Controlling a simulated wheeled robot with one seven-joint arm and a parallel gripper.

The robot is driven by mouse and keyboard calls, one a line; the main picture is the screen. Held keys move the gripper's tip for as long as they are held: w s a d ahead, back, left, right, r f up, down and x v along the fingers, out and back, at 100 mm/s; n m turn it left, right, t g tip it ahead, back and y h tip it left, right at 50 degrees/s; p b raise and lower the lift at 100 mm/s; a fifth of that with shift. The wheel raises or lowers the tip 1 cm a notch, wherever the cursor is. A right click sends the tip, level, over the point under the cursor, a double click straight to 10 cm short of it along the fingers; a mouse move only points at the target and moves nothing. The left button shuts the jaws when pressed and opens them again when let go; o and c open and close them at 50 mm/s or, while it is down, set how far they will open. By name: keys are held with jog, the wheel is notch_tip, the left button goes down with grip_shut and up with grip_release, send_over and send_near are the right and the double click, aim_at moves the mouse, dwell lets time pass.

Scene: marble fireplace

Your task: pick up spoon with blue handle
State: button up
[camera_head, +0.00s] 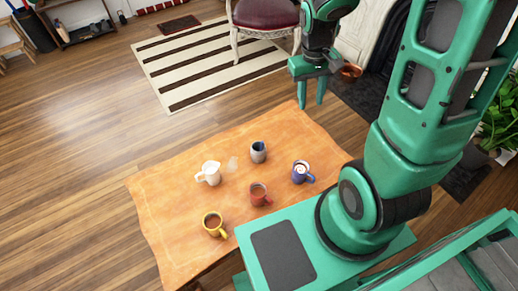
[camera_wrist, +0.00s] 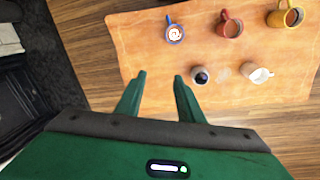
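I cannot make out a spoon with a blue handle in either view. My gripper (camera_head: 311,103) is open and empty, above the far right edge of the orange-covered table (camera_head: 165,200). Its two fingers stand apart in the wrist view (camera_wrist: 160,77), with wood floor and the table edge beyond them. On the table are a blue mug (camera_head: 299,177), a red mug (camera_head: 258,198), a yellow mug (camera_head: 211,232), a white mug (camera_head: 208,179) and a grey cup (camera_head: 258,156) with a dark or bluish inside. A small pale, see-through thing (camera_head: 232,164) lies between the white mug and grey cup.
A chair with a red seat (camera_head: 266,14) stands behind the table on a striped rug (camera_head: 205,62). A copper-coloured bowl (camera_head: 350,72) is by the fireplace, right of my gripper. A plant (camera_head: 500,115) is at the right edge. Wood floor is clear to the left.

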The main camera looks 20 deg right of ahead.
jog(key=w+a+f+n, duration=0.2)
jog(key=w+a+f, duration=0.35)
jog(key=f, duration=0.25)
jog(key=n+y, duration=0.1)
send_over(262, 141)
jog(key=f, duration=0.6)
jog(key=shift+w+d+f, duration=0.2)
jog(key=shift+d+f, duration=0.05)
jog(key=shift+f, duration=0.15)
jog(key=shift+a+f, duration=0.15)
jog(key=shift+f, duration=0.2)
jog(key=shift+s+a+f, duration=0.1)
jog(key=shift+s+f, duration=0.05)
jog(key=shift+f, duration=4.95)
jog(key=shift+c, duration=0.3)
grip_shut()
